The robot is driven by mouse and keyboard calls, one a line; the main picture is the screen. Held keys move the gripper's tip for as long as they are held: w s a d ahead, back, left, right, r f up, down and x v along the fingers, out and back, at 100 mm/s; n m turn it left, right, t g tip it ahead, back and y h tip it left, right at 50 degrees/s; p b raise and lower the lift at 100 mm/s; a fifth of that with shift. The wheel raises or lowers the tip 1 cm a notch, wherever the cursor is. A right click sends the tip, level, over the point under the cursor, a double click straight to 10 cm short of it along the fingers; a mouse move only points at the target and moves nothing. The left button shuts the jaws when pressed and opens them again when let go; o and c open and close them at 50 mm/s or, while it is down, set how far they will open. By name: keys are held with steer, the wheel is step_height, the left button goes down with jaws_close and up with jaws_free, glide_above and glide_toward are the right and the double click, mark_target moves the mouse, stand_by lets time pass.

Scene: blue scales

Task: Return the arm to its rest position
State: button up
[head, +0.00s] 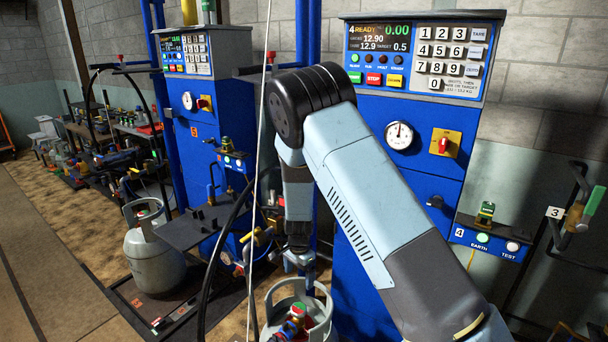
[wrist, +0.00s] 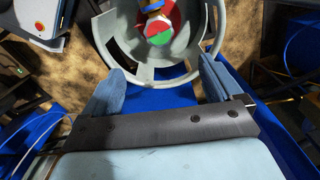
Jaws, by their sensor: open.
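My arm reaches across the head view from the lower right, bends at a black elbow joint and hangs down. My gripper (head: 300,262) points down above a grey gas cylinder (head: 322,308) at the bottom of the head view. In the wrist view my gripper (wrist: 158,80) is open, its two blue-grey fingers wide apart with nothing between them. The cylinder's collar ring (wrist: 112,47) lies beyond the fingers, around a valve with a red and green top (wrist: 159,32). I cannot tell the exact gap between the fingers and the collar.
A blue scale cabinet (head: 372,230) with a lit display stands close behind the arm. A second blue cabinet (head: 220,125) and another grey cylinder (head: 152,255) stand to the left. A black hose (head: 212,262) and a thin pale cable (head: 262,120) run near my gripper. Open floor lies far left.

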steer(key=s+d+r+n+t+y, duration=0.1)
steer(key=s+d+r, duration=0.3)
steer(key=r, duration=0.7)
steer(key=s+d+r+n, duration=0.15)
steer(key=d+r, duration=0.35)
steer(key=r, duration=0.5)
steer(key=s+d+r+n+t+y, duration=0.1)
steer(key=s+d+r+n, duration=0.3)
steer(key=r, duration=0.7)
steer(key=s+d+r+n+t+h, duration=0.1)
steer(key=s+d+r, duration=0.5)
steer(key=s, duration=0.5)
steer(key=s+d+r+n+t+h, duration=0.1)
steer(key=s+d+r+t, duration=0.1)
steer(key=s+d+r, duration=0.4)
steer(key=shift+s+d+t, duration=0.3)
steer(key=shift+s+d, duration=0.05)
steer(key=shift+s, duration=2.05)
steer(key=shift+n, duration=0.25)
